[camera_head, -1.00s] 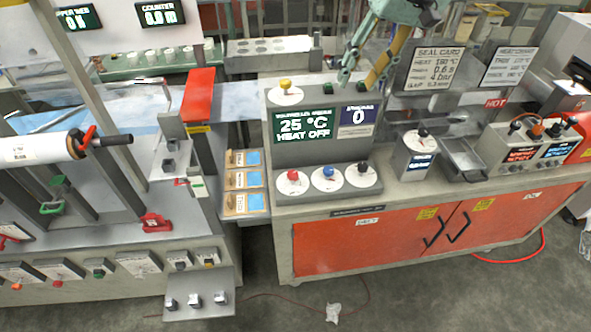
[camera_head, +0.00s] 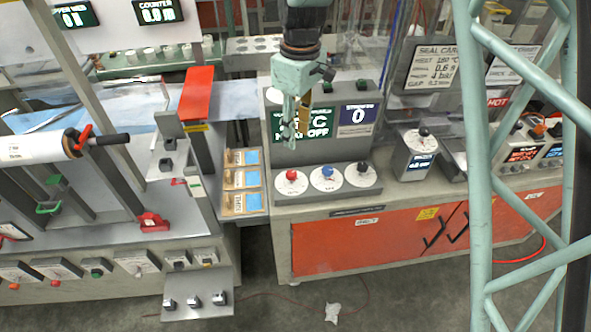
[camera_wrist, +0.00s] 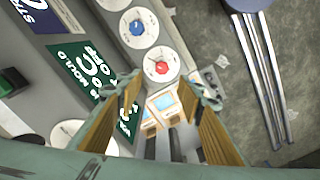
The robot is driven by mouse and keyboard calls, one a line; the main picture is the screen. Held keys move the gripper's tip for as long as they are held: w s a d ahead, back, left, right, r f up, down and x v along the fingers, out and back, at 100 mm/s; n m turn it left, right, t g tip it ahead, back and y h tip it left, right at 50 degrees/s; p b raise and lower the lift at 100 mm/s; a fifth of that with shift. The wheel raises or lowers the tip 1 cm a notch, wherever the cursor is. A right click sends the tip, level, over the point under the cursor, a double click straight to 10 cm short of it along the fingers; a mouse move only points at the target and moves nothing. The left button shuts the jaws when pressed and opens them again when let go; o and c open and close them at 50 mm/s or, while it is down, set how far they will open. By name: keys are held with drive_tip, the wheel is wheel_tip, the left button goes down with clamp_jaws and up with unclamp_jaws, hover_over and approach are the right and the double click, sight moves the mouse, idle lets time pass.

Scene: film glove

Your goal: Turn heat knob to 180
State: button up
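A panel holds a red knob (camera_head: 291,175), a blue knob (camera_head: 327,171) and a black knob (camera_head: 362,167), each on a white round dial. I cannot read which one is marked heat. The red knob (camera_wrist: 161,68) and blue knob (camera_wrist: 137,27) also show in the wrist view. The green heat display (camera_head: 320,122) is partly covered by my gripper (camera_head: 290,140). My gripper is open and empty, pointing down in front of the display, above and apart from the red knob. In the wrist view its fingers (camera_wrist: 163,90) are spread, with the red dial beyond their tips.
A seal card (camera_head: 436,66) stands behind the panel and gives a heat value. A separate box with a black knob (camera_head: 424,132) stands to the right. Card packs (camera_head: 241,180) lie left of the panel. A yellow knob seen earlier is hidden behind my arm.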

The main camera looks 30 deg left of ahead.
sight(292, 173)
drive_tip(key=shift+s+a+f+n, duration=0.25)
drive_tip(key=shift+a+f+n, duration=0.1)
drive_tip(key=shift+f, duration=0.2)
drive_tip(key=shift+s+a+f+n, duration=0.2)
drive_tip(key=shift+a+f+n, duration=0.1)
drive_tip(key=shift+f, duration=0.25)
drive_tip(key=shift+f, duration=0.1)
drive_tip(key=shift+f, duration=6.8)
drive_tip(key=c, duration=0.9)
